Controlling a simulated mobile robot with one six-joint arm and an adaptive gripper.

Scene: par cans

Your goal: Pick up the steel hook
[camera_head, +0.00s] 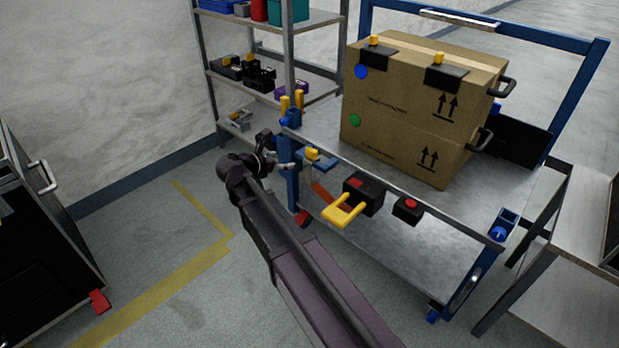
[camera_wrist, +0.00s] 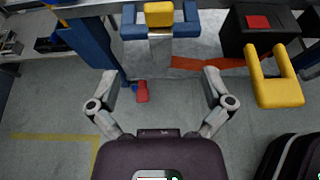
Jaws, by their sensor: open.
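My gripper (camera_wrist: 160,77) is open and empty in the wrist view, its two grey fingers spread apart. Ahead of it, between the finger directions, a blue bracket (camera_wrist: 187,29) holds a yellow block (camera_wrist: 159,13). A grey metal strip (camera_wrist: 160,48) hangs below the block; it looks like the steel hook, but its shape is not clear. The fingers do not appear to touch it. In the head view my gripper (camera_head: 284,162) is beside the cart's front left post, just left of the blue bracket (camera_head: 318,163) and yellow block (camera_head: 312,153).
A blue-framed cart carries a large cardboard box (camera_head: 415,105). A black box (camera_head: 362,196) and a yellow handle (camera_head: 344,211) stick out at its front, right of my gripper. A shelf (camera_head: 320,19) stands behind. The floor (camera_head: 165,240) at left is clear.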

